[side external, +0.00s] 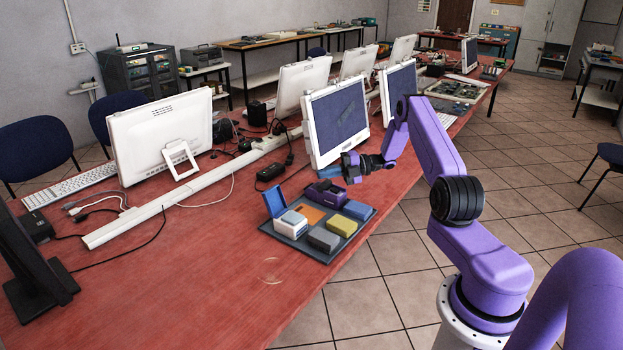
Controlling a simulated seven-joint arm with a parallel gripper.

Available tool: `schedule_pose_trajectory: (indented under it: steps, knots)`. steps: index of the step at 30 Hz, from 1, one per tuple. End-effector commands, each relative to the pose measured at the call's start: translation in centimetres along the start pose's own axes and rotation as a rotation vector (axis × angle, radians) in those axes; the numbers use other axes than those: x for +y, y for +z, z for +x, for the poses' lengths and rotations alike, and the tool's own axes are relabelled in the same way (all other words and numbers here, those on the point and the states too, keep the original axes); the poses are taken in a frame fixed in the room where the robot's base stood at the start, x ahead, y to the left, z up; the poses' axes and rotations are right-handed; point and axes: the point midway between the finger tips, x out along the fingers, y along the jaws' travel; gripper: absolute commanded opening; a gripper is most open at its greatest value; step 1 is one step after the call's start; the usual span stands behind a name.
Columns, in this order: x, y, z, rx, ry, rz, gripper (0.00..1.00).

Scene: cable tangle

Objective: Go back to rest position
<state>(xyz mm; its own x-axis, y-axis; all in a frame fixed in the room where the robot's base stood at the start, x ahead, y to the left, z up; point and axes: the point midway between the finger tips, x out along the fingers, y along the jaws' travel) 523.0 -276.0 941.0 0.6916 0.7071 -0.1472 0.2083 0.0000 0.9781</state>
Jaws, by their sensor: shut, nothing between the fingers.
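My gripper (327,193) is at the end of my purple arm, low over the back part of a dark grey board on the red table. It is small in the picture and its fingertips are hard to make out. It looks shut, and I see nothing held in it. I cannot tell whether it touches the board (291,246). On the board are a white block with a grey-blue top (290,224), an upright blue panel (274,202), an orange square (309,214), a grey block (324,239), a yellow block (342,226) and a blue block (356,210).
A white monitor (340,122) stands close behind the board. A black adapter (270,171) with cables lies to its left. A white cable trunking (125,231) runs along the table. The red table front (215,300) is mostly clear, with a faint ring-shaped thing (270,271) there.

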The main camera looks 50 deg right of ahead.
Motion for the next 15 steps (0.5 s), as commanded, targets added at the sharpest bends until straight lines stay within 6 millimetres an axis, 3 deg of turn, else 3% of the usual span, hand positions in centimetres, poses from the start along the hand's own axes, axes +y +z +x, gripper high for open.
schedule_pose_trajectory:
  steps: [4,7,11,15]
  knots:
    - [0.1,0.0,-1.1,0.0,-0.001,-0.001,0.0]
    - [0.6,-0.6,-0.5,0.03,-0.018,-0.033,0.0]
    - [1.9,-3.2,2.7,0.153,-0.081,-0.172,0.0]
    - [3.8,-8.5,7.3,0.379,-0.163,-0.431,0.0]
